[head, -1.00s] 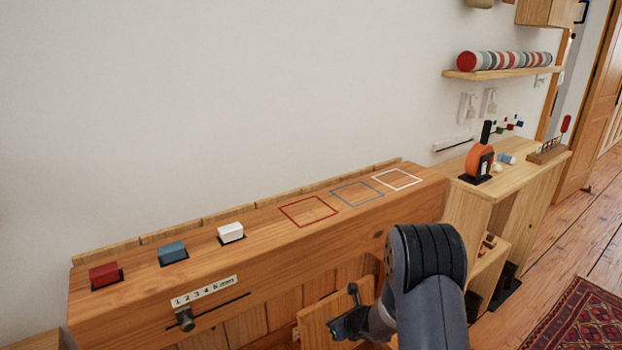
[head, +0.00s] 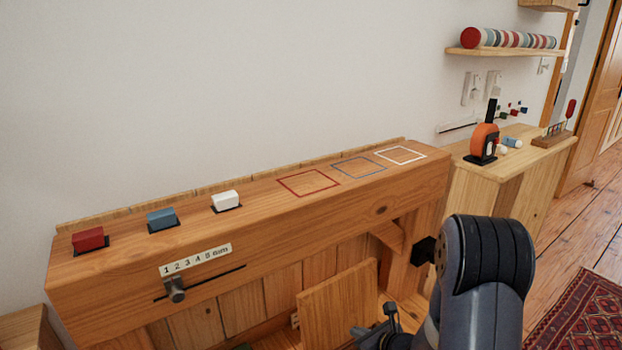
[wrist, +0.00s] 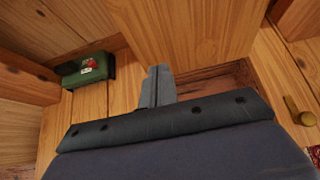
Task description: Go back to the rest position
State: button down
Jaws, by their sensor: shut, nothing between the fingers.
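My gripper (head: 364,334) is low in the head view, in front of the lower part of the wooden bench (head: 345,215), and it is partly cut off by the bottom edge. In the wrist view its two grey fingers (wrist: 157,86) are together with nothing held between them. A leaning wooden panel (head: 338,303) is just behind the gripper in the head view. My dark arm curves down at the right of the bench front.
Red (head: 88,239), blue (head: 162,218) and white (head: 225,200) blocks sit on the bench top, left of three empty outlined squares. A side cabinet (head: 520,170) stands at right. A green box (wrist: 88,70) shows in the wrist view. Floor at right is open.

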jog(key=p+v, duration=0.1)
jog(key=v, duration=0.5)
jog(key=shift+s+d, duration=0.2)
jog(key=shift+s, duration=0.1)
